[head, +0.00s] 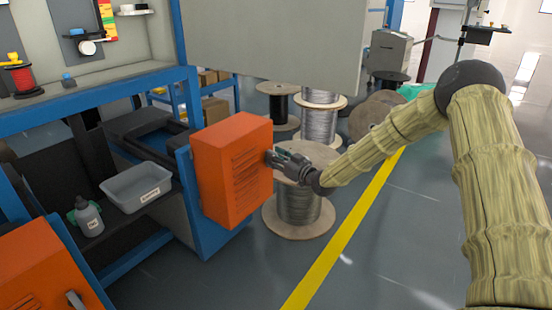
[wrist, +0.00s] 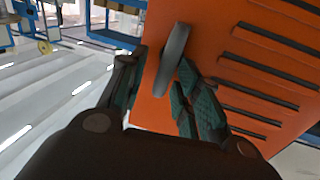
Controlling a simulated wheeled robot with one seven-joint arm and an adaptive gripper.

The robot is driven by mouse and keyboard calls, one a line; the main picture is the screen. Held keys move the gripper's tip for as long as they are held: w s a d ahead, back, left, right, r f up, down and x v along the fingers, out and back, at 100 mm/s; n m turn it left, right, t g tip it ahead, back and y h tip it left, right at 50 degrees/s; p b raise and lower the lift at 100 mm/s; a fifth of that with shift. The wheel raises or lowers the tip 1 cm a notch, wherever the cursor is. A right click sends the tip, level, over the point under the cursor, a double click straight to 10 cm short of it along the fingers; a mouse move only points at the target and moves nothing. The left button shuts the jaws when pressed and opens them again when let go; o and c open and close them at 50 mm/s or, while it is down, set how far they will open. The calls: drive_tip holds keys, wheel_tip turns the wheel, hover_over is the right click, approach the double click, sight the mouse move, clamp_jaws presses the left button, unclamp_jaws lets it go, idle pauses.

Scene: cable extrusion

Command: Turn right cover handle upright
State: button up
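The right orange cover (head: 225,170) is a boxy lid with slots, on the blue machine frame in the middle of the head view. Its orange face with dark slots also fills the right of the wrist view (wrist: 218,62). Its grey handle (wrist: 175,50) shows in the wrist view as a flat bar, tilted a little, its top leaning right. My gripper (wrist: 160,85) is open, with one finger left of the handle and the other right of it. The handle's lower end lies between the fingertips; I cannot tell whether either touches. In the head view my gripper (head: 283,162) hides most of the handle.
A second orange cover (head: 45,270) with a grey handle (head: 75,300) is at the lower left. A grey bin (head: 137,188) and a bottle (head: 88,217) sit on the machine. A large spool (head: 298,215) stands behind my gripper. Floor right of the yellow line is clear.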

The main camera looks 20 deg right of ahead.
clamp_jaws()
idle(1.0)
drive_tip(key=shift+o, duration=0.9)
unclamp_jaws()
drive_tip(key=shift+d, duration=0.1)
drive_tip(key=v, duration=1.2)
